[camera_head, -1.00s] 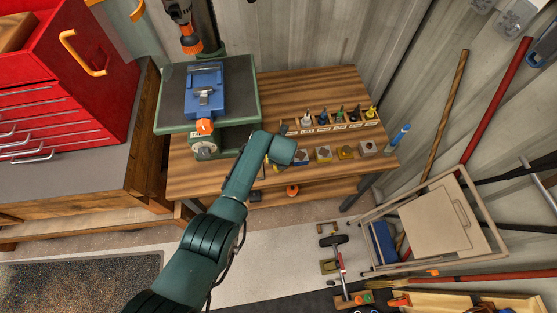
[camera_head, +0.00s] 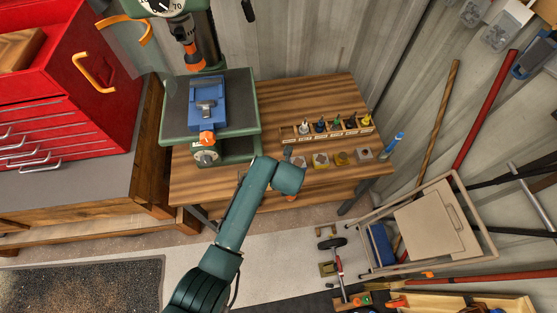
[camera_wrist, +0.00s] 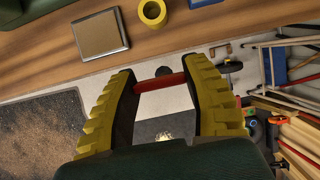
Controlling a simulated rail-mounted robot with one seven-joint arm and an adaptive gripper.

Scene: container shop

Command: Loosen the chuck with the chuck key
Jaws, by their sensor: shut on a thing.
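The drill press chuck (camera_head: 193,52), dark with an orange lower part, hangs above a blue vise (camera_head: 208,112) on the green press table (camera_head: 241,95) in the head view. My gripper (camera_wrist: 160,74), with yellow ribbed fingers, shows in the wrist view. It is shut on a red bar (camera_wrist: 160,82) with a small dark part at its middle, which looks like the chuck key. In the head view my arm ends over the bench front, right of and below the chuck. The fingers and key are largely hidden there.
The wooden bench (camera_head: 313,100) carries a rack (camera_head: 340,130) of colored bits and several small blocks along its right side. A red tool chest (camera_head: 75,75) stands at left. A folding chair (camera_head: 432,220) and long handles lean at right.

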